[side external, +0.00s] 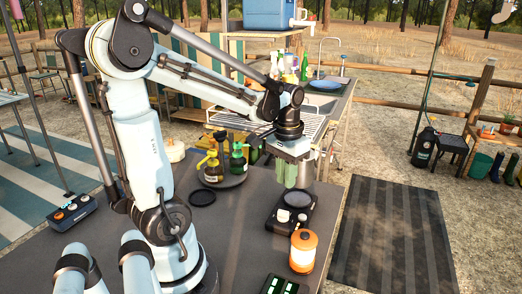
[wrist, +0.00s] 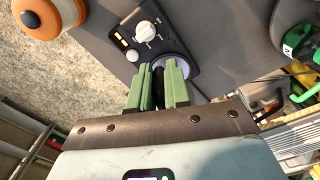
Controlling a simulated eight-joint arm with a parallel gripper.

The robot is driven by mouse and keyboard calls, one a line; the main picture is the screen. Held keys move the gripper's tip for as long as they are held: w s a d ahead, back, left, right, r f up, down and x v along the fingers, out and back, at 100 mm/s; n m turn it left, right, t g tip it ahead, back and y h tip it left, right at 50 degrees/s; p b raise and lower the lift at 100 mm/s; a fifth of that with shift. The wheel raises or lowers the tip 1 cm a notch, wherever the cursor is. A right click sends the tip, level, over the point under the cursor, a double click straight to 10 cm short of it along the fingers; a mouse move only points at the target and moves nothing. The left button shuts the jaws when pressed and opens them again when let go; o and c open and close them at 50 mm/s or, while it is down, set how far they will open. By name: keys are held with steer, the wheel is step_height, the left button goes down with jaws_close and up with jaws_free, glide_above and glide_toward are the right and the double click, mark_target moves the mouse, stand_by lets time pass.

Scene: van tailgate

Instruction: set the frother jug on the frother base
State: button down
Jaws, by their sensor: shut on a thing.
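The frother base (side external: 290,213) is a low black unit on the dark table, with a round plate on top and a pale dial. It also shows in the wrist view (wrist: 140,38), with a white dial, a small lit lamp and a pale ring partly behind the fingers. My gripper (side external: 290,180) points down above the base; its green fingers also show in the wrist view (wrist: 161,90). They are shut on a narrow black part, seemingly the frother jug's handle (wrist: 158,88). The jug's body is mostly hidden or hard to make out, and its contact with the base is unclear.
An orange-and-white lantern (side external: 303,250) stands close in front of the base. A round tray (side external: 222,181) with pump bottles is to the left, near a black ring (side external: 203,197). A sink counter (side external: 325,110) stands behind. Bare tabletop lies left of the base.

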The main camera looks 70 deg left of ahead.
steer(key=shift+f, duration=2.2)
steer(key=shift+a+f, duration=0.1)
steer(key=shift+f, duration=0.55)
steer(key=c, duration=1.4)
jaws_free()
steer(key=shift+o, duration=0.2)
steer(key=shift+r, duration=0.15)
steer(key=shift+s+r, duration=0.1)
steer(key=shift+r, duration=5.3)
